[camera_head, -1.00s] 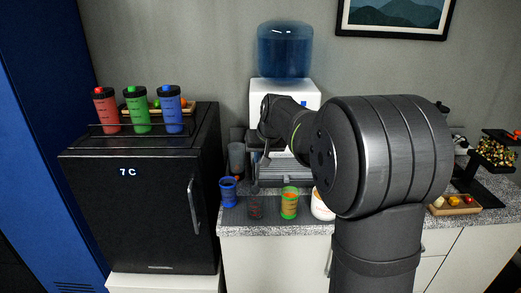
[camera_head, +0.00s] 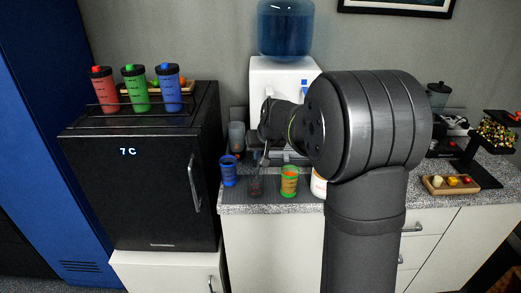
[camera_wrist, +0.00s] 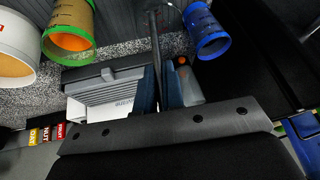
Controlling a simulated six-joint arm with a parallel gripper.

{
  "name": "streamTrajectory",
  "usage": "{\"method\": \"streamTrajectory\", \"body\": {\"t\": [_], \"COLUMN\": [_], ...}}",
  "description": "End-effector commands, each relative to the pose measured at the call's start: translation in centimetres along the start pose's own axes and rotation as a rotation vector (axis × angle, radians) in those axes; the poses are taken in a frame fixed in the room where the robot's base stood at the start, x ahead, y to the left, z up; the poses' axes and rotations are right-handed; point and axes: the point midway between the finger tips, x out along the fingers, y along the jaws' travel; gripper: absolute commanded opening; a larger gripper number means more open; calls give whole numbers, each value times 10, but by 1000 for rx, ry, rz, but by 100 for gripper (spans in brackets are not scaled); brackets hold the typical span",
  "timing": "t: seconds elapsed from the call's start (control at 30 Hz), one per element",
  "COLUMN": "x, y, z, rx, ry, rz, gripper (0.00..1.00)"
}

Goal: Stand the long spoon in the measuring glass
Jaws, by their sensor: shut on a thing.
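My gripper (camera_wrist: 159,88) is shut on the long spoon (camera_wrist: 155,42), a thin dark rod running up between the fingers in the wrist view. In the head view my gripper (camera_head: 267,138) is over the counter by the water dispenser, and the spoon hangs down thin and hard to make out. A small dark, see-through glass with a reddish tint (camera_head: 255,187), seemingly the measuring glass, stands on the grey mat below the gripper. The spoon's lower end lies over or near this glass; I cannot tell whether it is inside.
A blue cup (camera_head: 228,172) stands left of the dark glass, a green-rimmed cup (camera_head: 289,182) right of it, and a white container (camera_head: 318,186) beyond. A grey tumbler (camera_head: 236,138) stands behind. The black fridge (camera_head: 140,195) rises at the left.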

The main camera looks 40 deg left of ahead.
Motion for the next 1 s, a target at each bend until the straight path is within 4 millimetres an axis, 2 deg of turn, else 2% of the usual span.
{"method": "streamTrajectory", "body": {"t": [0.33,0.4,0.5,0.83,1.0], "x": [2,2,2,-2,-24], "y": [0,0,0,0,0], "z": [1,1,1,1,0], "rx": [0,0,0,1,0], "ry": [0,0,0,0,3], "rz": [0,0,0,0,0], "gripper": [0,18,33,33,33]}}
